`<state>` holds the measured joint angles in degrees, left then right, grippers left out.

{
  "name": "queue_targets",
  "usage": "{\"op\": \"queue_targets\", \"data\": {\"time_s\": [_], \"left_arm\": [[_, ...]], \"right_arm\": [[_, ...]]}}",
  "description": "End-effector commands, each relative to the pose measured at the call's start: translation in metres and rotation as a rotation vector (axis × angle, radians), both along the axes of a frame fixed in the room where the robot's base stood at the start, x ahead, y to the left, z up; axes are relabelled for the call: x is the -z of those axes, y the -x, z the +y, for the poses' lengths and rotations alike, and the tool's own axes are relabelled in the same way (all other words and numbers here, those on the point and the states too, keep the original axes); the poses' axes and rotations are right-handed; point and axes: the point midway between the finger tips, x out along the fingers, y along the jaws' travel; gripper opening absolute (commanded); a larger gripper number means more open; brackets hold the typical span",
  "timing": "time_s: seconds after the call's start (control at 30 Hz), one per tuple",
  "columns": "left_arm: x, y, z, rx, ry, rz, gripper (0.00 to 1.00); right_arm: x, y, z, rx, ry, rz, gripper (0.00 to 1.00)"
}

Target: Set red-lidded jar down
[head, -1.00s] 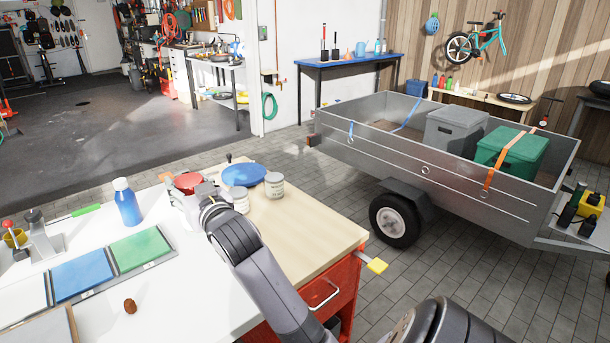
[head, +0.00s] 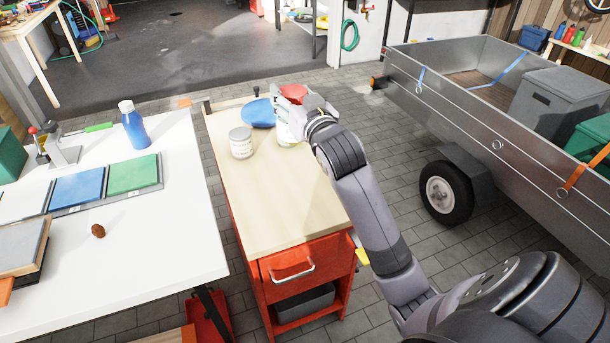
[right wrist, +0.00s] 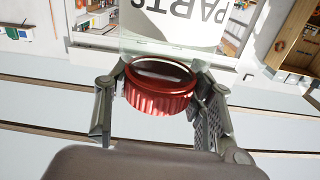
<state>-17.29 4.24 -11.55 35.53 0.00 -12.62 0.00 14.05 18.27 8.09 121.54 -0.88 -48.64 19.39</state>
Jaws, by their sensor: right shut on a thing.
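The red-lidded jar (head: 293,91) is upright in the head view, at the far right part of the cart's light wooden top (head: 270,205). My right gripper (head: 300,109) is shut on it and partly covers its body. In the right wrist view the ribbed red lid (right wrist: 160,98) sits between the two fingers of the gripper (right wrist: 160,88), and a white label reading "PARTS" (right wrist: 185,20) shows upside down beyond it. Whether the jar's base touches the top is hidden. My left gripper is not in view.
A grey-lidded can (head: 241,143) and a blue dish (head: 258,113) stand left of the jar. A pale can shape (head: 289,138) shows just below the gripper, partly covered. The cart top's near half is clear. A white workbench (head: 150,245) is at left, a metal trailer (head: 480,125) at right.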

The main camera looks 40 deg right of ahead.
Motion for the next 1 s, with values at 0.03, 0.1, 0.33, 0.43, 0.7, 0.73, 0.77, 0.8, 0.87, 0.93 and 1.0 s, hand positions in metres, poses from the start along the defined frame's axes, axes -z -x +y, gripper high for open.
{"op": "queue_targets", "data": {"time_s": [0.03, 0.1, 0.33, 0.43, 0.7, 0.73, 0.77, 0.8, 0.87, 0.93, 1.0], "left_arm": [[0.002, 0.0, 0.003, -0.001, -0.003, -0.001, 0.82], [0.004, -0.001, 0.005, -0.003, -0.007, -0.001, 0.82], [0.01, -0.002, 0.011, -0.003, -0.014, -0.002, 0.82], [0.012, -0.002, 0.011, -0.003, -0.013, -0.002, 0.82], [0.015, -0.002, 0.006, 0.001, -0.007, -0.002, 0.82], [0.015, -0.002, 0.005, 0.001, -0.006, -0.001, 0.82], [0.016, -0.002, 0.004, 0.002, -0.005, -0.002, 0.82], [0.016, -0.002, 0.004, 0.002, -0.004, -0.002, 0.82], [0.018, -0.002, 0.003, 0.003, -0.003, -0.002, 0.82], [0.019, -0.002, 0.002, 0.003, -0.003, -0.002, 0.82], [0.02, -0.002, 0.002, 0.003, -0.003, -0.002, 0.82]], "right_arm": [[0.012, 0.0, 0.0, 0.0, -0.002, 0.004, 0.0], [0.03, 0.001, 0.0, 0.001, -0.003, 0.007, 0.0], [0.089, 0.001, 0.0, 0.001, -0.002, 0.004, 0.0], [0.114, 0.001, 0.0, 0.001, -0.001, 0.004, 0.0], [0.147, 0.0, 0.0, 0.0, 0.0, -0.003, 0.0], [0.149, 0.0, 0.0, 0.0, -0.001, -0.002, 0.0], [0.151, 0.0, 0.0, 0.0, -0.001, -0.002, 0.0], [0.156, 0.0, 0.0, 0.001, -0.001, 0.0, 0.0], [0.166, 0.001, 0.0, 0.001, 0.0, 0.002, 0.0], [0.178, 0.0, 0.0, 0.001, 0.0, 0.002, 0.0], [0.185, 0.0, 0.001, 0.0, 0.0, 0.0, 0.0]]}}
